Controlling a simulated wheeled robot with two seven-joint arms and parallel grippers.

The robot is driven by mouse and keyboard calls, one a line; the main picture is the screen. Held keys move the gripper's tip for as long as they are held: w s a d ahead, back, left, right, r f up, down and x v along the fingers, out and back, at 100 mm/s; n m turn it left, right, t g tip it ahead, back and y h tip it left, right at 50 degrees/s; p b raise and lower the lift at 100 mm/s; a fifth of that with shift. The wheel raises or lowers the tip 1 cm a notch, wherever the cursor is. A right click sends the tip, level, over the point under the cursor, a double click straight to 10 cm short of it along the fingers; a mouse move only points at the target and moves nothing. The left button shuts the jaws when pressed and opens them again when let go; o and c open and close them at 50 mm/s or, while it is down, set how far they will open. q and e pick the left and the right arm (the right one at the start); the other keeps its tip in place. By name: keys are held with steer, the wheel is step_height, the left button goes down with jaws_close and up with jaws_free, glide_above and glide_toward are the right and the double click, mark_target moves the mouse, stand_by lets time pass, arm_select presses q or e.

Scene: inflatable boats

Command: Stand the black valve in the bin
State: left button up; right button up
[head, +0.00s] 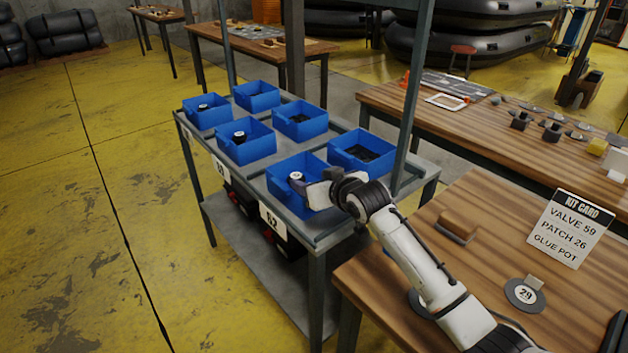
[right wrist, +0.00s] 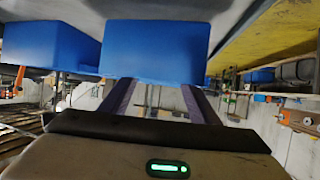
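Several blue bins stand on the grey rack. The near bin (head: 283,193) holds a small black valve with a white top (head: 297,177); it stands upright there. My right gripper (head: 313,190) is at the right side of this bin, close to its wall. In the right wrist view my two fingers (right wrist: 160,100) are spread apart with no valve seen between them, and a blue bin (right wrist: 158,50) lies just beyond them. I cannot tell whether a finger touches the bin. Similar dark valves stand in the middle-left bin (head: 247,150) and the far-left bin (head: 206,117). My left gripper is out of view.
The rack (head: 325,238) has upright posts, one close behind my right arm. A label reading 62 (head: 272,221) is on its front edge. The wooden table (head: 480,225) at right bears a kit card (head: 570,228) listing valve 59, and a disc marked 29 (head: 525,294).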

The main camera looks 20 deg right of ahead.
steer(key=shift+s+d+f, duration=0.15)
steer(key=shift+d+f, duration=0.05)
steer(key=shift+f, duration=0.25)
steer(key=shift+r, duration=0.2)
steer(key=r+v, duration=0.1)
steer(key=v, duration=1.1)
steer(key=shift+r+p, duration=0.2)
steer(key=shift+p, duration=0.2)
steer(key=shift+w, duration=0.2)
